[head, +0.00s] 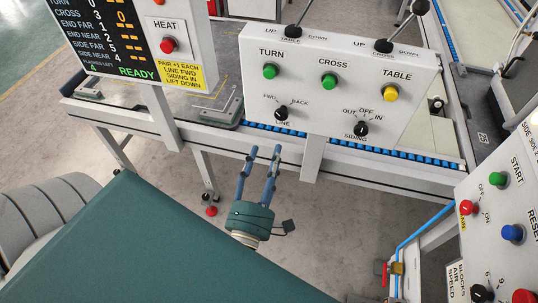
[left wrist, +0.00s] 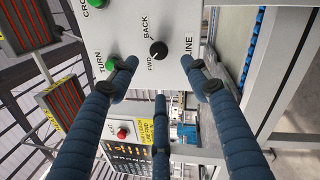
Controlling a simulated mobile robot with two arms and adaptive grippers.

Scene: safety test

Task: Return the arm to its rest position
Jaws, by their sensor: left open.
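My left gripper (head: 263,156) is in front of the lower left part of the white control panel (head: 300,105), below the LINE knob. Its blue fingers are apart and nothing is between them. In the left wrist view the fingers (left wrist: 163,75) frame the black LINE knob (left wrist: 158,50), with the panel beyond them; the exact gap to the panel cannot be told. The panel carries green TURN (head: 270,71) and CROSS (head: 328,81) buttons, a yellow TABLE button (head: 390,93) and a SIDING knob (head: 361,129). My right gripper is not in view.
A display board with a red HEAT button (head: 168,45) stands at upper left. A conveyor frame with blue rollers (head: 345,150) runs behind the panel. At right is another panel with START (head: 498,179) and RESET (head: 512,233) buttons. Floor (head: 330,235) is bare below the gripper.

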